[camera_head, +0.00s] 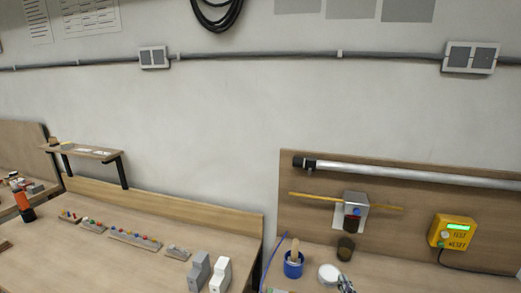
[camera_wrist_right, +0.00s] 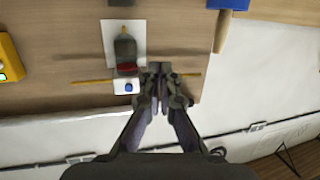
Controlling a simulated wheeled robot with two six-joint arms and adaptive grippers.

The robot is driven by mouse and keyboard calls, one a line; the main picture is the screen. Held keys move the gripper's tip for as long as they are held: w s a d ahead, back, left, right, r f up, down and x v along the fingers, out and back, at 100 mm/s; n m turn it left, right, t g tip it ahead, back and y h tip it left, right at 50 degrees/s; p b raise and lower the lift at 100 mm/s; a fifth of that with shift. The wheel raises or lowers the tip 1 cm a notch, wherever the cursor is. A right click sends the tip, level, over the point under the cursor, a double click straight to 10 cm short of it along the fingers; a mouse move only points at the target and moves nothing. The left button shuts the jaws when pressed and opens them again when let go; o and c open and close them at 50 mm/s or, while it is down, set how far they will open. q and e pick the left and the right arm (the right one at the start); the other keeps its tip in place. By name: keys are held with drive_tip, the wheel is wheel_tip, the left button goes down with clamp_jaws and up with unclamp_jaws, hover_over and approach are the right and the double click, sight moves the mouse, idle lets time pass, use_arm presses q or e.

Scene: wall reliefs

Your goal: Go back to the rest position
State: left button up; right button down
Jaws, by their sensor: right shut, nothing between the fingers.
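My right gripper (camera_wrist_right: 159,70) shows in the right wrist view with its dark fingers together and nothing held between them. Its tips are in front of the wooden board, beside a small wall box with a blue button (camera_wrist_right: 125,87). In the head view a small dark shape (camera_head: 346,284) at the bottom edge looks like part of this gripper; most of the arm is out of frame. My left gripper is not in view.
The box (camera_head: 355,206) hangs on the board with a yellow rod (camera_head: 310,196) behind it. A yellow tester (camera_head: 453,232) is right. The left bench (camera_head: 120,262) holds small blocks.

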drive_tip(key=s+f+g, duration=0.2)
drive_tip(key=s, duration=0.1)
drive_tip(key=s+d+f+g, duration=0.1)
drive_tip(key=s+f+g, duration=0.1)
drive_tip(key=s, duration=0.1)
drive_tip(key=s+f+g, duration=0.2)
drive_tip(key=s+f, duration=0.1)
drive_tip(key=shift+s+d+g+h, duration=0.3)
drive_tip(key=shift+s, duration=0.05)
drive_tip(key=s+a+f+n+g, duration=0.15)
drive_tip(key=s+g, duration=0.45)
drive_tip(key=s, duration=0.7)
drive_tip(key=s+d+f+g+b, duration=0.1)
drive_tip(key=s+d+f, duration=0.1)
drive_tip(key=f, duration=1.2)
drive_tip(key=s+d+f+g, duration=0.1)
drive_tip(key=f, duration=1.4)
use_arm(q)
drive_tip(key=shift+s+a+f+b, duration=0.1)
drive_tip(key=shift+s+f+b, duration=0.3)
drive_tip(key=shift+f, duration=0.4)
use_arm(e)
drive_tip(key=s+d+f, duration=0.1)
drive_tip(key=s+f, duration=1.5)
drive_tip(key=s, duration=0.2)
drive_tip(key=shift+s+d+m+g, duration=0.15)
drive_tip(key=shift+d+m+g, duration=0.05)
drive_tip(key=shift+m+g, duration=0.15)
